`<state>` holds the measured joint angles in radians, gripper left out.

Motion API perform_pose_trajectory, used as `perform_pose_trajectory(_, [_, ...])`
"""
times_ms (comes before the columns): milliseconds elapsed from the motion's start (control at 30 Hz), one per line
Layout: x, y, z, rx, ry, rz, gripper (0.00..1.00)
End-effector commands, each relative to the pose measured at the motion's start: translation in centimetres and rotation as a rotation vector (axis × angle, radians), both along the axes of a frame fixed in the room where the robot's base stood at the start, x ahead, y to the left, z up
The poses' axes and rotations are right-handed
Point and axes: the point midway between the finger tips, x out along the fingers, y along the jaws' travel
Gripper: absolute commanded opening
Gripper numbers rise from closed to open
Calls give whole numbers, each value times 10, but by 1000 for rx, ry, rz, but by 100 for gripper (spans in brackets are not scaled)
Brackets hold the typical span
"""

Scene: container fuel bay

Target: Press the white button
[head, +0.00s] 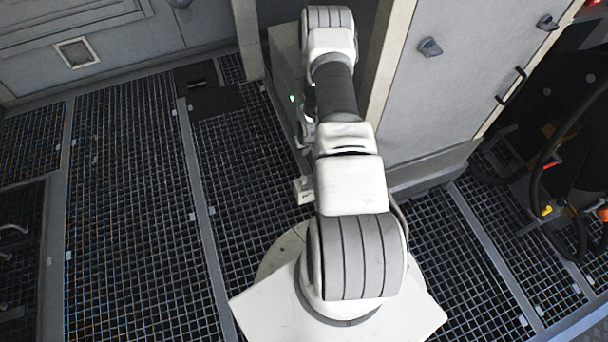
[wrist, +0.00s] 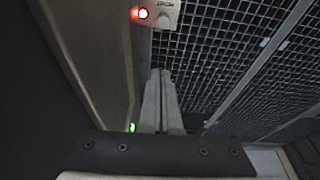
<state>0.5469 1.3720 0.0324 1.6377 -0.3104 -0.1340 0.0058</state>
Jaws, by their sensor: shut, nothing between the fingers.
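A small pale box (wrist: 172,6) is at the top of the wrist view. It carries a glowing red light (wrist: 142,13) and, just right of it, a small round whitish knob (wrist: 163,19) that looks like the white button. My gripper (wrist: 160,73) is shut and empty. Its fingers point up the wrist picture towards the box, with a clear gap between. In the head view a small pale box (head: 303,190) shows left of my arm and seems to be the same one; its button cannot be made out. My gripper is mostly hidden by my arm there.
A green light (wrist: 132,127) glows on the panel beside my gripper; it also shows in the head view (head: 292,98). A grey cabinet (head: 450,70) stands right of my arm. Black hoses (head: 545,165) hang at far right.

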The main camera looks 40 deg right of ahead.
Motion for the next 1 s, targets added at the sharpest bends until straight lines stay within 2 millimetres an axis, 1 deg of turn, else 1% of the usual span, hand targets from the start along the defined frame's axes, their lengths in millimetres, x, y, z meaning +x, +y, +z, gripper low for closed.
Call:
perform_pose_trajectory(33, [-7, 1, -11, 7, 4, -4, 0])
perform_pose_trajectory(100, [-13, 2, -22, 12, 3, -7, 0])
perform_pose_trajectory(200, [-18, 3, -32, 18, 3, -12, 0])
perform_pose_trajectory(333, [-21, 4, -38, 20, 2, -13, 0])
perform_pose_trajectory(667, [-21, 4, -39, 20, 2, -12, 0])
perform_pose_trajectory(767, [-20, 4, -46, 20, 2, -12, 0])
perform_pose_trajectory(867, [-16, 3, -60, 20, 2, -12, 0])
perform_pose_trajectory(1000, [-10, 2, -89, 21, 3, -12, 0])
